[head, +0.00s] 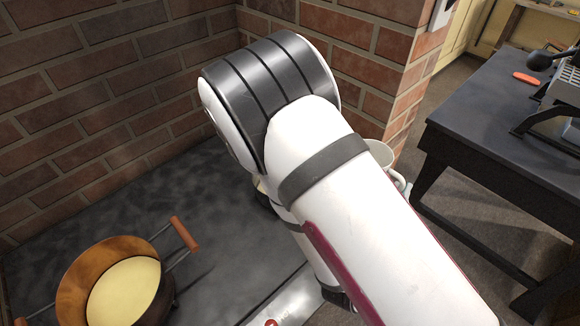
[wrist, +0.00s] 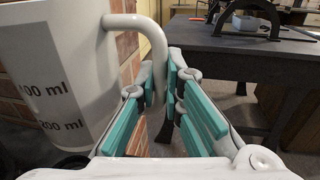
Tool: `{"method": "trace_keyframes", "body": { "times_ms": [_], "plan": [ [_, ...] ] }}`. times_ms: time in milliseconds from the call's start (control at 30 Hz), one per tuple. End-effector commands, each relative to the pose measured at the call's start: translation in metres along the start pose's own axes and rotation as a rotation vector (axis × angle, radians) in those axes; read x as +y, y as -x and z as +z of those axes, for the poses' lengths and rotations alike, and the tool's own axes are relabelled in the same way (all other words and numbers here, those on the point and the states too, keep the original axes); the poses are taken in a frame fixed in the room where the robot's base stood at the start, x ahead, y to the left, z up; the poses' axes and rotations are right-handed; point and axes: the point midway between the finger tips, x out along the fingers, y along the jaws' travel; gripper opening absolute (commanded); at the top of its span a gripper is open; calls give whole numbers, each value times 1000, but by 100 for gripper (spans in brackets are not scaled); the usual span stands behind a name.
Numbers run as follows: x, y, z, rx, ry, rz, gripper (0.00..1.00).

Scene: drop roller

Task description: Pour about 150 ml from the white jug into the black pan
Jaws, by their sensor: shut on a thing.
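The white jug (wrist: 75,60) fills the left of the wrist view, with dark volume marks, one reading 200 ml. Its handle (wrist: 152,45) runs down between the teal pads of my gripper (wrist: 160,85), which is shut on it. In the head view, part of the white jug (head: 378,153) shows behind my arm; my gripper is hidden there. Jug contents are not visible. A pan with a brown inside (head: 88,268), pale yellow contents and wood-tipped handles stands at lower left.
The pan stands on a dark counter (head: 215,235) against brick walls (head: 80,110). A brick pillar edge rises behind my arm. A dark table (head: 490,125) with an orange object (head: 525,78) and a metal appliance stands at right, across a floor gap.

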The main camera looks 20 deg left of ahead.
Motion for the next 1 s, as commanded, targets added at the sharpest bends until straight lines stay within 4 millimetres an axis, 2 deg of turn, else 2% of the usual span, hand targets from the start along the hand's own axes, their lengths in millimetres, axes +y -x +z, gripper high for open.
{"method": "trace_keyframes", "body": {
  "times_ms": [100,300,733,1000],
  "plan": [
    [22,17,2,-1,-3,104,0],
    [43,34,6,-1,-1,205,0],
    [48,38,8,-2,3,225,0],
    [52,39,18,3,76,224,0]
  ]
}}
